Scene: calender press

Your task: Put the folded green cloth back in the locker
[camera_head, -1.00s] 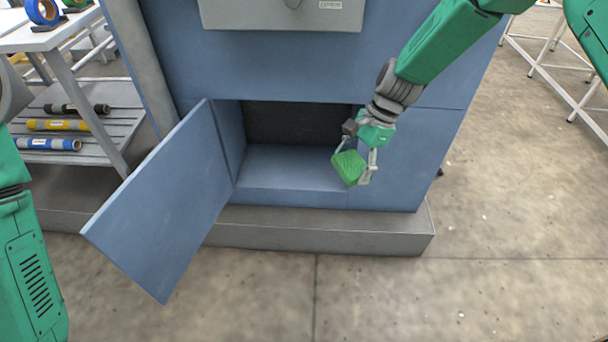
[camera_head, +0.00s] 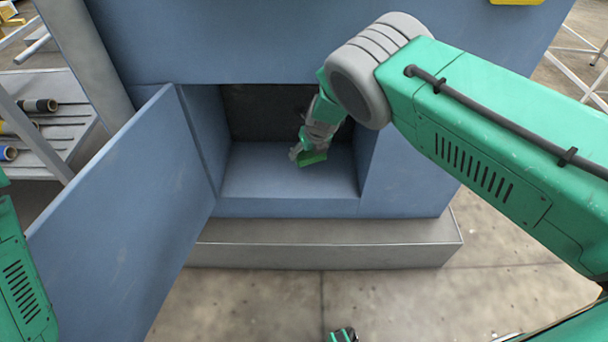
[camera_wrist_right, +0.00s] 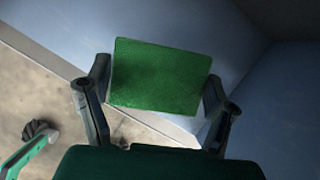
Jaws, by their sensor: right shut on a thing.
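The folded green cloth (camera_head: 313,158) is a small flat block in my right gripper (camera_head: 308,152), within the locker opening in the head view. My right gripper is shut on it. In the right wrist view the cloth (camera_wrist_right: 160,75) sits between the two dark fingers, its broad face showing. The locker (camera_head: 265,178) is a blue compartment with a dark back, low in the press. Its door (camera_head: 130,205) stands open to the left. Whether the cloth touches the locker floor is unclear. Part of my left arm shows at the left edge; its gripper is out of view.
A grey plinth (camera_head: 325,245) runs below the locker. The locker floor around the cloth looks bare. A shelf rack (camera_head: 70,90) with rolls stands at far left. The open door fills the left front; my right arm crosses the right side.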

